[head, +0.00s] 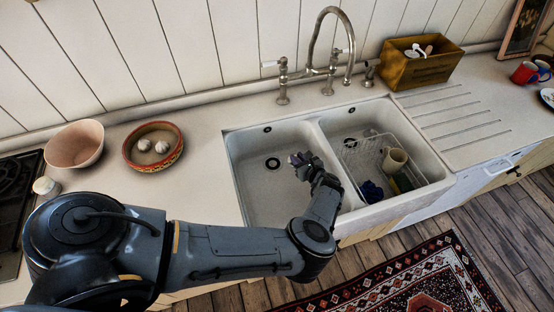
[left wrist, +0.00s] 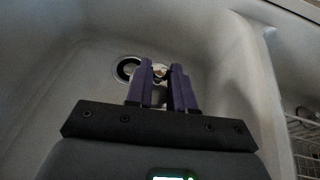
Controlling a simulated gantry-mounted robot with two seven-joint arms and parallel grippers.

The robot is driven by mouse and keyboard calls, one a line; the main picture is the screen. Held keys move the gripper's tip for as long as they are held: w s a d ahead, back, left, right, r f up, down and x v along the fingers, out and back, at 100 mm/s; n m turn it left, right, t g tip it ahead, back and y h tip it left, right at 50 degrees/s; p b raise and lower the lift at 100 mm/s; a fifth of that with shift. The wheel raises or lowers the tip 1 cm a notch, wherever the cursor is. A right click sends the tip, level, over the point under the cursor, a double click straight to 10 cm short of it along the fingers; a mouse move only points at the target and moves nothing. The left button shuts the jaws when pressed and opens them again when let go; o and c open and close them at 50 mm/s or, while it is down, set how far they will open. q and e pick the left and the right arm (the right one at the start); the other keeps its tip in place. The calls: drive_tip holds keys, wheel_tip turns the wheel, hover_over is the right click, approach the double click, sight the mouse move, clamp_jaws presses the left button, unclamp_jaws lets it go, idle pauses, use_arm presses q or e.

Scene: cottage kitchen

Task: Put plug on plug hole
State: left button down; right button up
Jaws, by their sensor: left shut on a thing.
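The plug hole (head: 273,163) is a dark ring with a metal centre in the floor of the left sink basin (head: 248,190). In the left wrist view the plug hole (left wrist: 127,69) lies just left of and beyond my fingertips. My left gripper (head: 298,159) reaches over the left basin, to the right of the hole. Its purple fingers (left wrist: 160,76) are shut on a small pale, metallic-looking thing, likely the plug (left wrist: 160,71), mostly hidden between them. The gap between the held thing and the basin floor cannot be told. My right gripper is not in view.
The divider between the basins stands right of my gripper. A wire rack (head: 368,160) with a cream cup (head: 395,160) fills the right basin. The tap (head: 330,60) stands behind the sink. A bowl with garlic (head: 153,163) is on the left counter.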

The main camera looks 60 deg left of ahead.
use_arm(q)
drive_tip(key=s+a+f+b, duration=0.3)
drive_tip(key=a+f+b, duration=0.2)
drive_tip(key=a+b, duration=0.15)
hover_over(275, 167)
drive_tip(key=shift+f, duration=0.85)
drive_tip(key=shift+a+f, duration=0.1)
drive_tip(key=shift+f, duration=0.25)
drive_tip(key=shift+f+b, duration=0.4)
drive_tip(key=shift+f, duration=1.4)
drive_tip(key=shift+f, duration=0.15)
drive_tip(key=c, duration=1)
unclamp_jaws()
